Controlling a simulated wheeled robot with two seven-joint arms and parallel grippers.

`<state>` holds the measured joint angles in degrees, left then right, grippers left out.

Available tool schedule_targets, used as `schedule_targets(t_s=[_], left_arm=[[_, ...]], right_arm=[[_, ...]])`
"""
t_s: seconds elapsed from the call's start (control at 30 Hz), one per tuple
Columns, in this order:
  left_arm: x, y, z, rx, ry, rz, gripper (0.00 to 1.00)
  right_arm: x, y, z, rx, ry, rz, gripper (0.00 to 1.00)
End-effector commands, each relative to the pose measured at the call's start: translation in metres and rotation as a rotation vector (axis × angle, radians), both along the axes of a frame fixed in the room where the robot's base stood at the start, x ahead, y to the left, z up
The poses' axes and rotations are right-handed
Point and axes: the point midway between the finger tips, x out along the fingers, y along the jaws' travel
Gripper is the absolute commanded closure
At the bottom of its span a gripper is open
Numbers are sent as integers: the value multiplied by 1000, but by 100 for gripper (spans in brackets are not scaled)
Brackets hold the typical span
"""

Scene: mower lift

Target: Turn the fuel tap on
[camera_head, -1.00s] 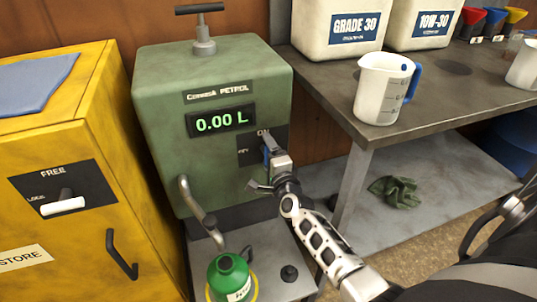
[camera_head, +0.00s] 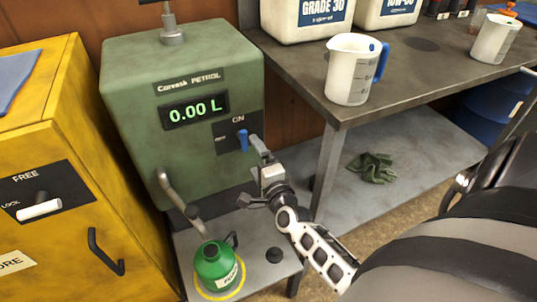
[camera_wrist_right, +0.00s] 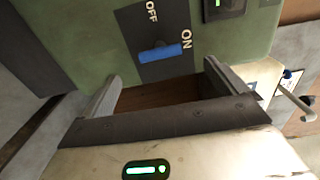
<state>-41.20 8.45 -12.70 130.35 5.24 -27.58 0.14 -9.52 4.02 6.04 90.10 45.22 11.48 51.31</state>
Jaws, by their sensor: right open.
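The fuel tap is a blue lever (camera_head: 242,140) on a dark plate (camera_head: 224,139) on the front of the green petrol pump (camera_head: 140,130). The lever stands upright toward the ON label. In the right wrist view the blue lever (camera_wrist_right: 160,53) also lies toward ON, with OFF off to its side. My right gripper (camera_head: 249,172) is open and empty, just below and in front of the lever. In the right wrist view its fingers (camera_wrist_right: 160,82) are spread, with the lever beyond them and apart from them. My left gripper is not in view.
The pump display (camera_head: 194,108) reads 0.00 L. A green petrol can (camera_head: 216,262) stands under the nozzle (camera_head: 180,195). A yellow cabinet (camera_head: 60,110) is at left. A workbench (camera_head: 400,75) with a white jug (camera_head: 350,75) is at right.

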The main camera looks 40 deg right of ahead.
Motion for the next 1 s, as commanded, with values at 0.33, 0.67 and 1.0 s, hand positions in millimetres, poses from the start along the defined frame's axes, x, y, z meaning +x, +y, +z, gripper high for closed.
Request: schedule_targets(t_s=[0.33, 0.67, 1.0], left_arm=[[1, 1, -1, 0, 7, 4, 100], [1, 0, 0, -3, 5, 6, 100], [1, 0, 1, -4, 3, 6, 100]], right_arm=[[-64, 16, -1, 1, 2, 2, 3], [-75, 18, 0, 2, 0, 1, 3], [-74, 18, 0, 1, 0, 1, 3]])
